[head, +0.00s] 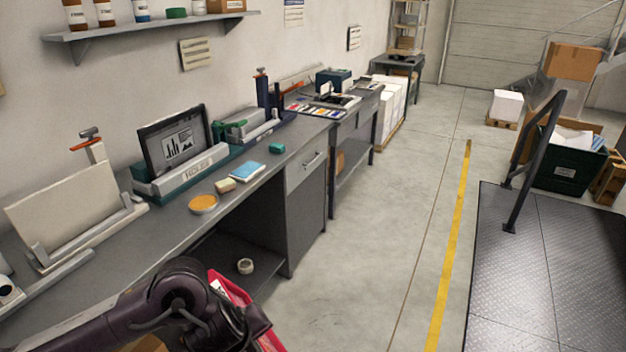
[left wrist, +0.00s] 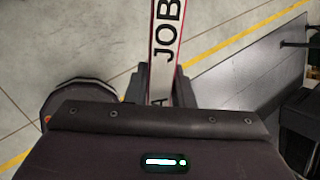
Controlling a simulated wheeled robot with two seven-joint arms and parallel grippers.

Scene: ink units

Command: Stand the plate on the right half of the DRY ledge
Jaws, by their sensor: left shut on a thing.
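A red plate (head: 238,292) shows at the bottom of the head view, partly hidden behind my left arm. In the left wrist view the plate (left wrist: 165,45) is seen edge-on, as a white strip with red borders lettered "JOB". My left gripper (left wrist: 160,92) is shut on it, away from the bench. On the bench a teal-based ledge (head: 187,175) carries a dark framed panel with a bar chart on its left part. Its label is too small to read. A pale ledge (head: 88,243) at the left holds a cream panel. My right gripper is not in view.
An orange-filled dish (head: 203,204), a tan block (head: 225,186), a blue pad (head: 247,171) and a green block (head: 276,148) lie on the grey bench (head: 170,237). A wall shelf (head: 150,29) hangs above. The floor right of the bench is clear up to a dark platform (head: 560,260).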

